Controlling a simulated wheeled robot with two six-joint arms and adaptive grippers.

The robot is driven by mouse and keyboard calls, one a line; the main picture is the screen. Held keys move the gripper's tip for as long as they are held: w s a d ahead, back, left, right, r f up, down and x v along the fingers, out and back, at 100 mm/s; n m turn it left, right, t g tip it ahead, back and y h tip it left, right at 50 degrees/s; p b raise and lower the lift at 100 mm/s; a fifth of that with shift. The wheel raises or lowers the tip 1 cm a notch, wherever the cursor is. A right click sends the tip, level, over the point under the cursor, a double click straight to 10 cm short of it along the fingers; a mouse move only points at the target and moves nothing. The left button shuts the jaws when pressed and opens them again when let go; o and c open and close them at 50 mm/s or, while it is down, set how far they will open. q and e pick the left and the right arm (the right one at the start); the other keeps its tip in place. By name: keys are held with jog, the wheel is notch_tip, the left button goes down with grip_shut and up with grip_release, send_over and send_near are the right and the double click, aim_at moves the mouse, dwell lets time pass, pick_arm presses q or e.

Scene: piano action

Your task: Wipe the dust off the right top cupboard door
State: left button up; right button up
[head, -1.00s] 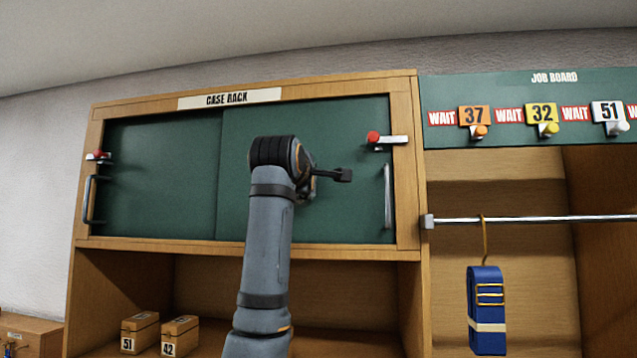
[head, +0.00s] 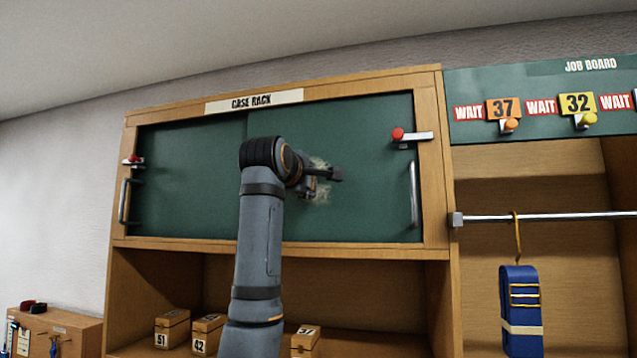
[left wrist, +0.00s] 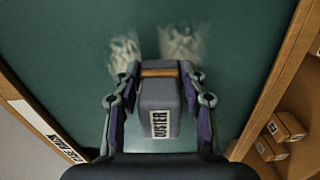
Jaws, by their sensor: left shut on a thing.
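The right top cupboard door (head: 372,150) is a dark green sliding panel, shut, in the wooden case rack. Pale dust (head: 321,192) shows on it just beside my left gripper (head: 335,175). In the left wrist view two dust patches lie on the green door, one left (left wrist: 123,53) and one right (left wrist: 181,44), beyond the fingertips. My left gripper (left wrist: 158,78) is shut on a grey block labelled as a duster (left wrist: 155,105). Whether the duster touches the door I cannot tell. In the head view my arm hides part of the door. My right gripper is out of view.
The door has a metal handle (head: 413,195) and a red-knobbed latch (head: 399,135) at its right. The left door (head: 190,170) is shut too. Numbered boxes (head: 208,333) stand on the shelf below. A rail (head: 570,216) with a hanging blue bundle (head: 521,310) is at right.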

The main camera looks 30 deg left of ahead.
pick_arm(q)
jog(key=shift+s+a, duration=0.25)
jog(key=shift+a, duration=0.85)
jog(key=shift+d+r+p, duration=0.3)
jog(key=shift+r+p, duration=0.35)
jog(key=shift+r, duration=0.3)
jog(key=shift+w, duration=0.1)
jog(key=shift+d, duration=0.1)
jog(key=d, duration=0.2)
jog(key=w+d, duration=0.1)
jog(key=d, duration=0.1)
jog(key=shift+f, duration=0.1)
